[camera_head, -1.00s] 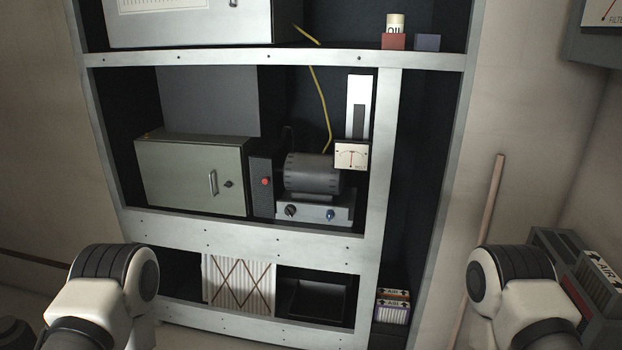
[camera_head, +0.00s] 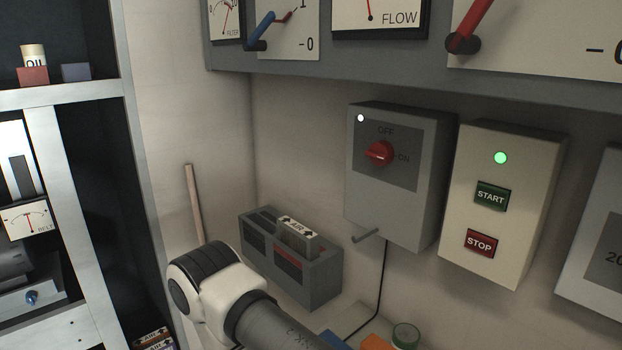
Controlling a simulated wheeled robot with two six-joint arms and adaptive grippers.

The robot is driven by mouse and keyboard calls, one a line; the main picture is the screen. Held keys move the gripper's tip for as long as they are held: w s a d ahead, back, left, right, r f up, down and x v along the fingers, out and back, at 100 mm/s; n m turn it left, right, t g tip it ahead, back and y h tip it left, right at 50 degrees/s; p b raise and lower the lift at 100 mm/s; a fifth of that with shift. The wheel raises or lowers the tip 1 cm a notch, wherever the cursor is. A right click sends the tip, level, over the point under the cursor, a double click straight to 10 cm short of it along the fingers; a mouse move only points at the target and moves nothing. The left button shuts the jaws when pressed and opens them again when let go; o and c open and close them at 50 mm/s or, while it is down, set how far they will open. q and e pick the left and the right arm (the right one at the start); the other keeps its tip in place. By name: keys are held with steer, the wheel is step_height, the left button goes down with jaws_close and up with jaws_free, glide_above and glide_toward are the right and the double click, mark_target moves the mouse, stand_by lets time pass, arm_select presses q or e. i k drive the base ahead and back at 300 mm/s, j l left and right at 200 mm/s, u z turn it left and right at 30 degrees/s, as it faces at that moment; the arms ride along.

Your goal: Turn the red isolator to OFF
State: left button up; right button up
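The red isolator knob (camera_head: 379,153) is on the dark face plate of a grey box (camera_head: 413,212) fixed to the wall. OFF is printed above the knob and ON to its right. The knob's pointer looks turned away from OFF, but its exact setting is hard to tell. A white lamp is lit at the box's upper left, and a small lever sticks out at its lower left. One white and grey arm of mine shows at the bottom centre, below and left of the box. Neither gripper is in view.
A cream START/STOP box (camera_head: 502,205) with a lit green lamp hangs right of the isolator box. A gauge panel (camera_head: 330,75) overhangs above. A grey AIR filter housing (camera_head: 291,256) stands lower left. The rack (camera_head: 62,95) is at far left.

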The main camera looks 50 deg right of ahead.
mark_target(380, 153)
steer(key=z, duration=0.45)
steer(key=i+j+z, duration=0.1)
steer(key=z, duration=0.4)
steer(key=j+z, duration=0.15)
steer(key=z, duration=0.3)
steer(key=j+z, duration=0.15)
steer(key=z, duration=0.35)
steer(key=j+z, duration=0.1)
steer(key=z, duration=0.35)
steer(key=l+z, duration=0.2)
steer(key=z, duration=0.15)
